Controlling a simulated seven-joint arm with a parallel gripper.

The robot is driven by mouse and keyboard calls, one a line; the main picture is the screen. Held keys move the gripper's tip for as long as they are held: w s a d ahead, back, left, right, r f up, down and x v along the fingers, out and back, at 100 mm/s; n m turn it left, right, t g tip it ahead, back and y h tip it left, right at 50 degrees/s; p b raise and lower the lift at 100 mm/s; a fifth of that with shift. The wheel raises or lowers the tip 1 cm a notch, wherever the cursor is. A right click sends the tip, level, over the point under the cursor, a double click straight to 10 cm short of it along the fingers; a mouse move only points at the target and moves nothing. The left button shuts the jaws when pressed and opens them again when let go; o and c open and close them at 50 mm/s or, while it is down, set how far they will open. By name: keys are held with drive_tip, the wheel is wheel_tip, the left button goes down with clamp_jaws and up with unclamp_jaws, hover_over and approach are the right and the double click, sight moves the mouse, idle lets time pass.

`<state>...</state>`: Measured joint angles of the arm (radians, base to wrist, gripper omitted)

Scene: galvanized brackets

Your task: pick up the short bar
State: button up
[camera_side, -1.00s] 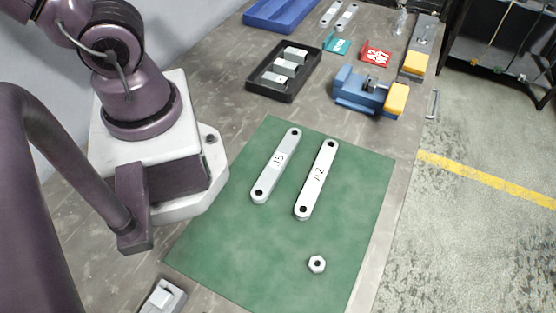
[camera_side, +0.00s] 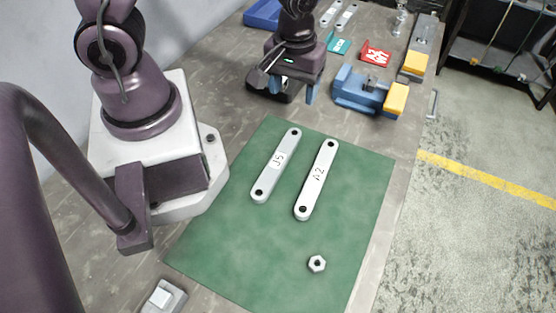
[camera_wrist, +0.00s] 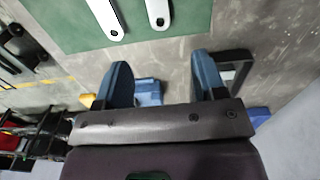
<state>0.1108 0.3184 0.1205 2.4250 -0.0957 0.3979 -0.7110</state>
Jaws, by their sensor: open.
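Two pale grey bars with a hole at each end lie flat, side by side, on a green mat (camera_side: 225,245). One bar (camera_side: 277,165) is marked J5. The other bar (camera_side: 317,180) is marked A2. J5 looks very slightly shorter, but the difference is small. In the wrist view the near ends of both bars show at the top edge, A2 (camera_wrist: 103,15) left and J5 (camera_wrist: 157,12) right.
A hex nut (camera_side: 317,264) lies on the mat. A blue vise (camera_side: 350,92) with a yellow part stands right of my gripper. Teal (camera_side: 338,45) and red (camera_side: 376,52) pieces and a blue bin (camera_side: 262,14) are farther back.

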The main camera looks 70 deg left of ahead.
hover_over(290, 140)
drive_tip(key=f, duration=0.5)
drive_tip(key=a+f, duration=0.1)
drive_tip(key=f, duration=0.1)
drive_tip(key=shift+w+f, duration=0.2)
drive_tip(key=shift+s+d+f, duration=0.1)
drive_tip(key=shift+d+f, duration=0.05)
drive_tip(key=shift+f, duration=0.75)
drive_tip(key=shift+s+d+f, duration=0.1)
drive_tip(key=shift+d+f, duration=0.1)
drive_tip(key=shift+f, duration=0.65)
drive_tip(key=shift+d+f, duration=0.15)
drive_tip(key=shift+f, duration=0.75)
drive_tip(key=c, duration=1.1)
drive_tip(key=shift+c, duration=0.2)
drive_tip(key=shift+r, duration=0.15)
